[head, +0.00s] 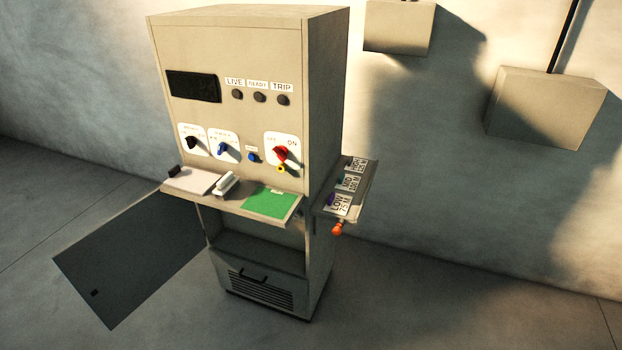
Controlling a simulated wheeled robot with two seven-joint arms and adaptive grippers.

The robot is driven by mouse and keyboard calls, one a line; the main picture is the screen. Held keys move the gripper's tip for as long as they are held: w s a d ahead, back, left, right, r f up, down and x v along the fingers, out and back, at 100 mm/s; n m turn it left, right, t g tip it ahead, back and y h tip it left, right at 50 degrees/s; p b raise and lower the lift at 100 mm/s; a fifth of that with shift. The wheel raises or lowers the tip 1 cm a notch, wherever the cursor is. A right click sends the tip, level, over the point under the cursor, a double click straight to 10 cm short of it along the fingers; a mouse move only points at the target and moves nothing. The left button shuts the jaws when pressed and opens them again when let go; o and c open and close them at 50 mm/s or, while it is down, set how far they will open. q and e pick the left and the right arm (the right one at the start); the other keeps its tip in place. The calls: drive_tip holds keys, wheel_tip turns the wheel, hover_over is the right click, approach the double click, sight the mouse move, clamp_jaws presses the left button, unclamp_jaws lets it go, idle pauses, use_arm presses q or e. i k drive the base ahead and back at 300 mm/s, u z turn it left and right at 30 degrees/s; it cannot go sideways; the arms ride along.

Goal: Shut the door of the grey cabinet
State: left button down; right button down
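The grey cabinet (318,110) stands upright near the middle of the head view, against the back wall. Its door appears to be the dark flat panel (135,258) at lower left. It stands open, swung out to the left from the cabinet's lower front, with a small dark fitting (95,293) near its outer lower corner. The lower compartment (255,235) is open to the front, below a shelf. Neither of my grippers is in view.
The shelf (284,212) juts out above the door, carrying a white pad, a white object and a green sheet (264,201). A side ledge (352,184) with labels and an orange knob (338,229) sticks out right. A vented lower panel (265,285) has a handle. Floor around is clear.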

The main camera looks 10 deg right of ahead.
sight(115, 266)
drive_tip(key=u, duration=0.4)
drive_tip(key=k, duration=0.5)
drive_tip(key=u, duration=1.5)
drive_tip(key=i, duration=1.5)
drive_tip(key=z, duration=0.75)
drive_tip(key=i, duration=1)
drive_tip(key=z, duration=0.9)
